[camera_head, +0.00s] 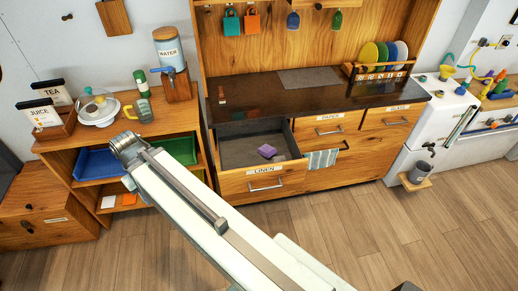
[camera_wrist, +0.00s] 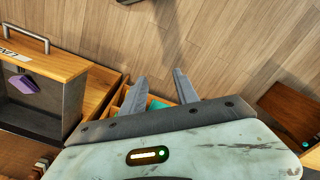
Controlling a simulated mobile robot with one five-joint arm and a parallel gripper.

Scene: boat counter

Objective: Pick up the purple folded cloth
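The purple folded cloth (camera_head: 267,151) lies inside the open drawer labelled LINEN (camera_head: 262,170), near its front wall. It also shows in the wrist view (camera_wrist: 23,84) at the far left, inside the drawer. My gripper (camera_wrist: 160,78) is open and empty in the wrist view, its two fingers spread apart. It is off to the right of the drawer in that view, clear of the cloth. In the head view my arm reaches toward the left shelf, and the gripper's fingers cannot be made out.
A shelf unit (camera_head: 98,146) with blue and green trays stands left of the drawer cabinet. A dark counter top (camera_head: 290,108) with a plate rack (camera_head: 381,71) is above the drawers. A striped towel (camera_head: 322,159) hangs right of the open drawer. Wooden floor (camera_head: 345,215) is clear in front.

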